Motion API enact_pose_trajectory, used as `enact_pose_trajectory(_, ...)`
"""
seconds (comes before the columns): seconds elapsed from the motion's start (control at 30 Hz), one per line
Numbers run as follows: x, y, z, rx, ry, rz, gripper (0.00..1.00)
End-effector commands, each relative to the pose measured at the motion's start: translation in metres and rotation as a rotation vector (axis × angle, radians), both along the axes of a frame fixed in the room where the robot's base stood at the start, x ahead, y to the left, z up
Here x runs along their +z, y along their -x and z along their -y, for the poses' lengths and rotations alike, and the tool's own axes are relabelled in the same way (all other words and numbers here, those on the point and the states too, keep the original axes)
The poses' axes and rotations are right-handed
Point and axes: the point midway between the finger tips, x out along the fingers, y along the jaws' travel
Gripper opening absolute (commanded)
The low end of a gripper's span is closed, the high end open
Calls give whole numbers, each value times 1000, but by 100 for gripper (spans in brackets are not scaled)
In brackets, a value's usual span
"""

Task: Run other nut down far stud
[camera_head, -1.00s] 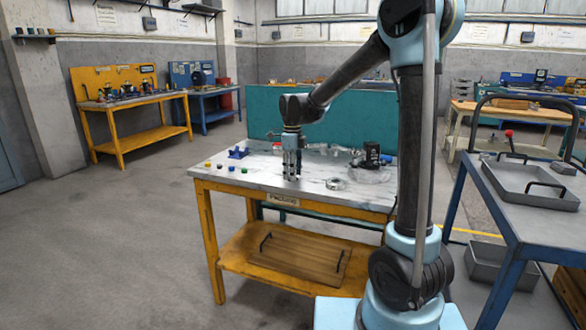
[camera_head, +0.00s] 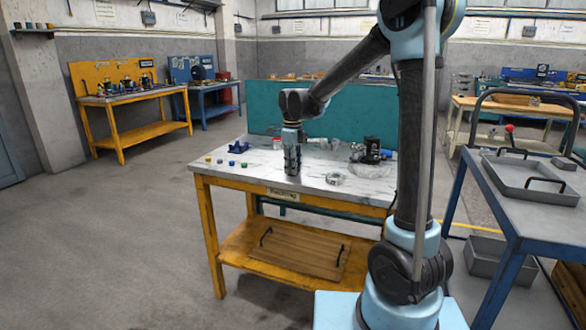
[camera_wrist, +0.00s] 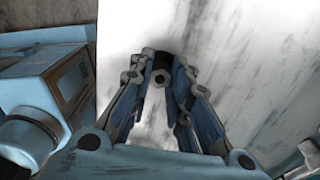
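My gripper (camera_head: 292,168) points straight down at the middle of the white-topped table in the head view. In the wrist view its two fingers (camera_wrist: 163,70) stand either side of a small grey hex piece (camera_wrist: 162,77), which looks like a nut or stud end. A dark part lies just beyond it between the fingertips. I cannot tell whether the fingers touch the hex piece. The studs and any other nut are not clear in the head view. In the wrist view a light-blue block-like body (camera_wrist: 45,95) stands at the left.
On the table (camera_head: 240,178) are several small coloured pieces (camera_head: 232,163) and a blue fixture (camera_head: 238,147) at left. A ring-shaped part (camera_head: 335,179) and a dark device (camera_head: 372,148) are at right. A blue cart with a grey tray (camera_head: 530,181) stands farther right.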

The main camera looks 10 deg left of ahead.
Motion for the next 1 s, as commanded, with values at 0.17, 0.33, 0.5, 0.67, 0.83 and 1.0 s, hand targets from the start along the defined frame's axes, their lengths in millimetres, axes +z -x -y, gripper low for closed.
enact_pose_trajectory(0.17,1,0,0,0,0,0,0)
enact_pose_trajectory(0.33,9,0,0,0,0,0,0)
enact_pose_trajectory(0.5,17,0,0,0,0,0,0)
enact_pose_trajectory(0.67,25,0,0,0,0,0,0)
enact_pose_trajectory(0.83,33,0,0,0,0,0,0)
enact_pose_trajectory(1.0,41,0,0,0,0,0,0)
